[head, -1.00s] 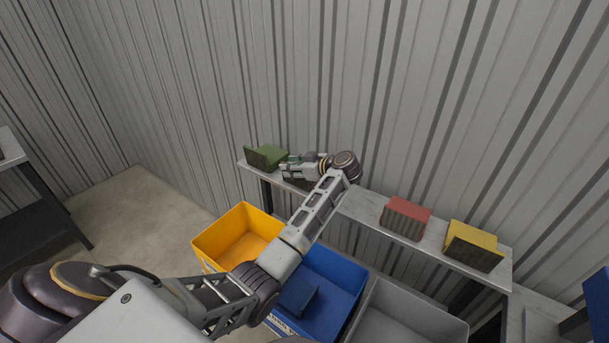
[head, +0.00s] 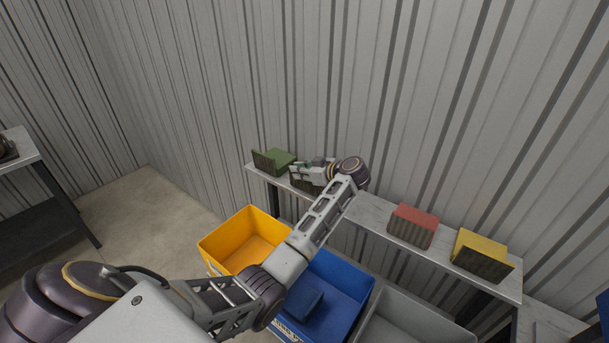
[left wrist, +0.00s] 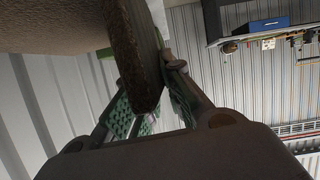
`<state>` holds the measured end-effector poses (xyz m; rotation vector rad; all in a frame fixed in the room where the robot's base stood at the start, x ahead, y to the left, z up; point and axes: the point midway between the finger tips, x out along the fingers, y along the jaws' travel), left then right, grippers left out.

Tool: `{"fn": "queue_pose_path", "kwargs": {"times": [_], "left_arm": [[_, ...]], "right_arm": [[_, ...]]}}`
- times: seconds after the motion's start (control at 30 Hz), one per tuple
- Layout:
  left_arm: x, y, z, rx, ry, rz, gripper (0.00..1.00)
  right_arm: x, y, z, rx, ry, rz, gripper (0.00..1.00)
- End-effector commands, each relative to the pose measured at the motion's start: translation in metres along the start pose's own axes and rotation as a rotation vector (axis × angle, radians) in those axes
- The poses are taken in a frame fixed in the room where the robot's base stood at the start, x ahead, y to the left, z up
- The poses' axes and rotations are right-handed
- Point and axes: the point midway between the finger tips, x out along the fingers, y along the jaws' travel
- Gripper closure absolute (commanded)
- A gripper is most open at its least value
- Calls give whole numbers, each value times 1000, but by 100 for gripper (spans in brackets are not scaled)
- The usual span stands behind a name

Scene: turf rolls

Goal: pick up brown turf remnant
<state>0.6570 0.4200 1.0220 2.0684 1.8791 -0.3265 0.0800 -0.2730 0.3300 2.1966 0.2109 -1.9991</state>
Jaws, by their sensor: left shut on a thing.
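The brown turf remnant (head: 302,181) is a dark, ribbed slab at the shelf, right of the green block, partly hidden by my left gripper. My left gripper (head: 314,172) is shut on it. In the left wrist view the slab (left wrist: 146,65) stands on edge between the green-padded fingers (left wrist: 150,98). I cannot tell whether its lower edge touches the shelf (head: 364,212). My right gripper is not in view.
A green block (head: 275,160) is left of the gripper; red (head: 414,225) and yellow (head: 482,253) blocks are to the right. Below are a yellow bin (head: 224,234), a blue bin (head: 352,290) holding a blue block (head: 303,302), and a grey bin (head: 405,322). A corrugated wall stands close behind.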

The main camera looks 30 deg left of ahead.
Motion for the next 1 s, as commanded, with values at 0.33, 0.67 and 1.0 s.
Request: {"fn": "queue_pose_path", "kwargs": {"times": [0.33,0.67,1.0], "left_arm": [[-12,3,-27,-5,-1,2,100],[-30,7,-72,-4,-1,1,100],[-38,8,-91,-1,0,0,100]], "right_arm": [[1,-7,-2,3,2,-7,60],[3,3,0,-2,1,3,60],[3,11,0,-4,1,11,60]]}}
